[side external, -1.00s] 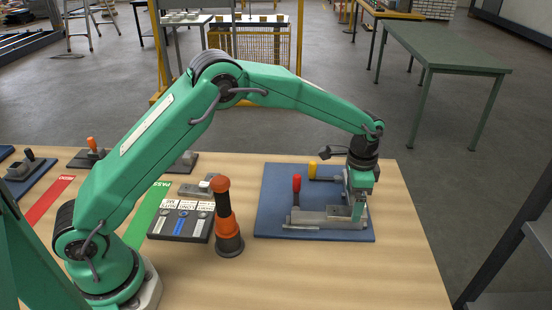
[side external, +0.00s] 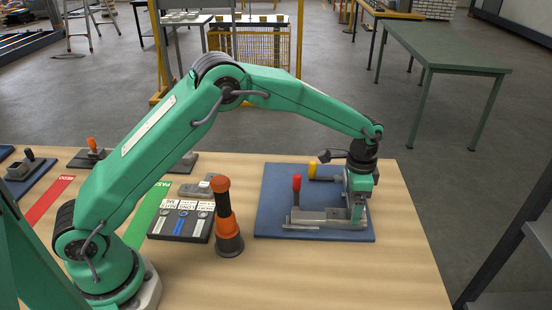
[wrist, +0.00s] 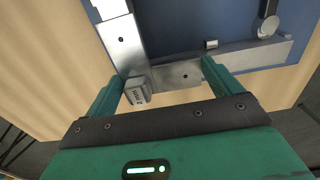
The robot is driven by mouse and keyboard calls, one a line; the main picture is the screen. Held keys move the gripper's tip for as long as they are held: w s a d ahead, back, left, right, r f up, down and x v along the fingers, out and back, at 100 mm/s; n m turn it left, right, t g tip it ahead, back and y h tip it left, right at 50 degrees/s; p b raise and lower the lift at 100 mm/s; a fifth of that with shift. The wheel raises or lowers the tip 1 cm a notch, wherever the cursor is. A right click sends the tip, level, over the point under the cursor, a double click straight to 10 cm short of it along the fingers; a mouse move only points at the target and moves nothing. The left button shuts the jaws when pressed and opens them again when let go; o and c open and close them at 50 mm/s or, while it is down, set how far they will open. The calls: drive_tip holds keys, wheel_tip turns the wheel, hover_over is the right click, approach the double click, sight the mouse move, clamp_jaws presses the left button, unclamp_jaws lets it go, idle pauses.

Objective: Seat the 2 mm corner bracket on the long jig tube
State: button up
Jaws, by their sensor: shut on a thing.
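My gripper (wrist: 164,74) is at the corner of a metal jig, one finger on each side of a grey metal corner bracket (wrist: 176,75). It is shut on this piece. A small light block with lettering (wrist: 137,92) sits beside the left finger; the lettering is too small to read. One jig tube (wrist: 122,40) runs up from the corner in the wrist view, another (wrist: 250,54) to the right. I cannot tell whether the bracket touches the tubes or is fully down. In the side view my gripper (side external: 358,204) is low at the jig's right end, partly hiding the bracket.
The jig lies on a blue board (side external: 272,200) with a red-handled clamp (side external: 296,190) and a yellow-handled clamp (side external: 325,170). An orange and black post (side external: 226,215) and a dark labelled tray (side external: 182,222) stand left. The wooden table front (side external: 330,275) is clear.

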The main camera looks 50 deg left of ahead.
drive_tip(key=shift+f, duration=0.2)
drive_tip(key=o, duration=0.7)
drive_tip(key=shift+o, duration=0.2)
drive_tip(key=shift+r, duration=3.5)
drive_tip(key=shift+r, duration=0.1)
